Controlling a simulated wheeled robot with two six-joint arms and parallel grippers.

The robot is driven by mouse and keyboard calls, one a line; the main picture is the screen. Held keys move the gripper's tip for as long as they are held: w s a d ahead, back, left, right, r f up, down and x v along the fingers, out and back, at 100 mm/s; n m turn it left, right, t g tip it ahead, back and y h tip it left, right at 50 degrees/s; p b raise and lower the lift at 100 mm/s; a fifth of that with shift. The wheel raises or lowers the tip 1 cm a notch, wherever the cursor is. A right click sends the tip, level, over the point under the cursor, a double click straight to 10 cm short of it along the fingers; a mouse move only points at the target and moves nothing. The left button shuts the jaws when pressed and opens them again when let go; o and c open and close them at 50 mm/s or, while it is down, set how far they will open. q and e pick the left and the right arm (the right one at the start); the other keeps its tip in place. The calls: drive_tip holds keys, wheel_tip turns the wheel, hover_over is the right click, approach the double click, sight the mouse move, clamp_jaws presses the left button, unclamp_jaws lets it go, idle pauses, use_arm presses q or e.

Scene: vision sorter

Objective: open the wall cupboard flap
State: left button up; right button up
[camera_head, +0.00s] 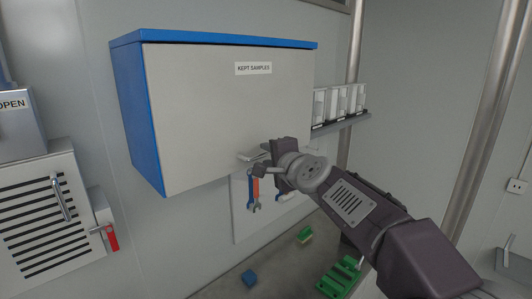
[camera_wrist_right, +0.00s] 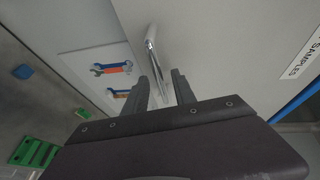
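The wall cupboard (camera_head: 128,110) has a blue body and a pale grey flap (camera_head: 215,110) labelled "KEPT SAMPLES". The flap lies shut over the front. Its metal bar handle (camera_head: 250,156) sits at the flap's lower edge and is partly hidden by my right gripper (camera_head: 262,163) in the head view. In the right wrist view, the handle (camera_wrist_right: 153,50) reaches down toward the fingertips of the right gripper (camera_wrist_right: 168,78). The two fingers are apart, with the handle's near end at the gap between them. I cannot tell if they touch it. My left gripper is not in view.
Below the cupboard hangs a white board with wrenches (camera_head: 254,192). A shelf (camera_head: 342,124) with white boxes is to the right. A louvred metal box (camera_head: 45,205) with a red-handled lever is at left. A blue block (camera_head: 249,278) and green pieces (camera_head: 338,280) lie below.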

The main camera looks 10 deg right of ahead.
drive_tip(key=shift+x, duration=1)
drive_tip(key=shift+s, duration=0.1)
clamp_jaws()
idle(0.6)
